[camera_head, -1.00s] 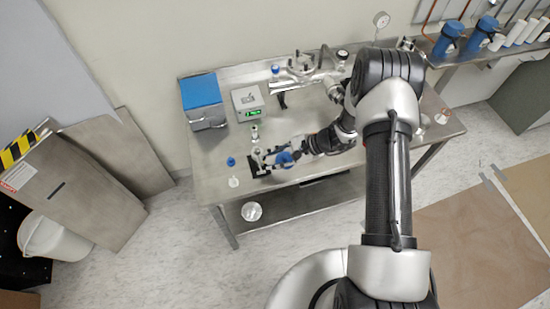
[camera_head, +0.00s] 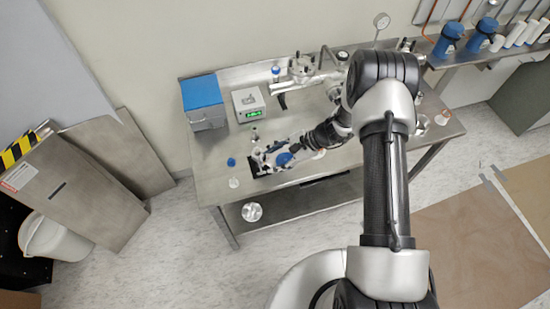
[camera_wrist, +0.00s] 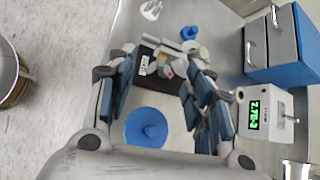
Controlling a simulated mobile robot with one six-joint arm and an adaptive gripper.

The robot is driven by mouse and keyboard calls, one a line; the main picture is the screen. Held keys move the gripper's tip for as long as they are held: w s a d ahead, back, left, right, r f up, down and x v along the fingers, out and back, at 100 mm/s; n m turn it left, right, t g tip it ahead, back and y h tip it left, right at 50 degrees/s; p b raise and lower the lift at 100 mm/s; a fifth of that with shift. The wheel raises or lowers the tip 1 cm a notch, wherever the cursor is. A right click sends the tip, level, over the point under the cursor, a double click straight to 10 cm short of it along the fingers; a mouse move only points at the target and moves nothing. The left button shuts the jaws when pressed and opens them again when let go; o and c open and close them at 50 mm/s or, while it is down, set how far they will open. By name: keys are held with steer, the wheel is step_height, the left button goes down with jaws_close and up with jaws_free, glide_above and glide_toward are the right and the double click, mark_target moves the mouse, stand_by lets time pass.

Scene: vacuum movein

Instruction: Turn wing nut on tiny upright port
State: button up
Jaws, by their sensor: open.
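In the wrist view my gripper (camera_wrist: 160,55) is open, with one finger on each side of a small metal port with a clamp (camera_wrist: 164,66). The port stands by a black block with a white label (camera_wrist: 144,65). The wing nut itself is too small to tell apart from the clamp. I cannot tell whether a finger touches it. A round blue part (camera_wrist: 146,128) lies between the finger bases in this picture. In the head view my gripper (camera_head: 264,157) is low over the front left of the steel table, near the black block, and largely hides the port.
The steel table (camera_head: 215,145) also holds a blue-topped box (camera_head: 202,100), a scale with a green display (camera_head: 248,103) and metal piping (camera_head: 305,75) behind the arm. A small blue piece (camera_head: 231,162) and a white piece (camera_head: 233,183) stand left of my gripper.

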steer(key=v, duration=1.2)
